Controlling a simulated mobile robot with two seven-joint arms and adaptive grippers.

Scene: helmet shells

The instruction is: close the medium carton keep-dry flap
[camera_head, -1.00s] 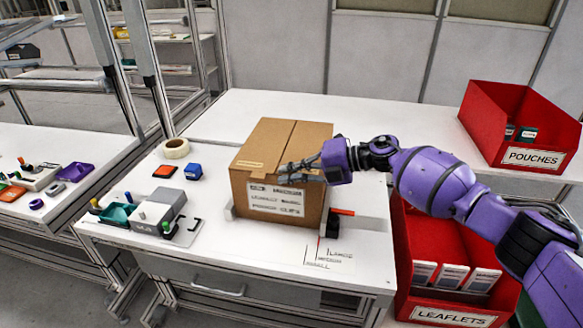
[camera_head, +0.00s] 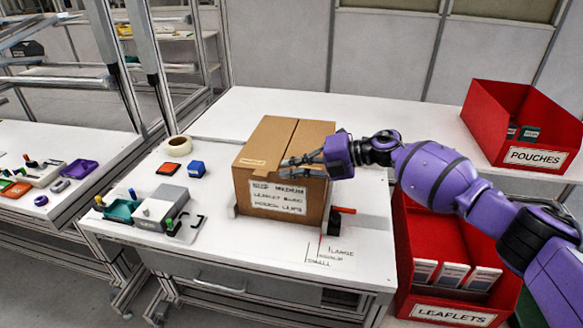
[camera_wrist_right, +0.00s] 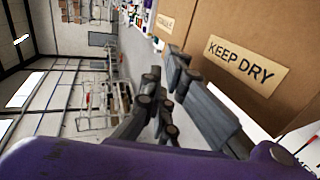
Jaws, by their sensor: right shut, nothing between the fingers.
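The brown carton (camera_head: 262,147) stands upright on the white table, with a printed white label on its front. Its top shows two panels meeting at a seam and lying about flat. In the right wrist view a tan KEEP DRY label (camera_wrist_right: 245,61) is on a carton panel (camera_wrist_right: 215,25), with a second tan label beside it. My right gripper (camera_head: 288,165) is shut and empty at the carton's upper front edge, its fingers over the right part of it. In the right wrist view the fingers (camera_wrist_right: 165,80) are close to the panel; contact is unclear. My left gripper is out of view.
Red bins marked POUCHES (camera_head: 535,155) and LEAFLETS (camera_head: 440,312) stand to the right. A tape roll (camera_head: 178,146), a blue block (camera_head: 196,168) and a grey device (camera_head: 162,208) are left of the carton. The table behind the carton is clear.

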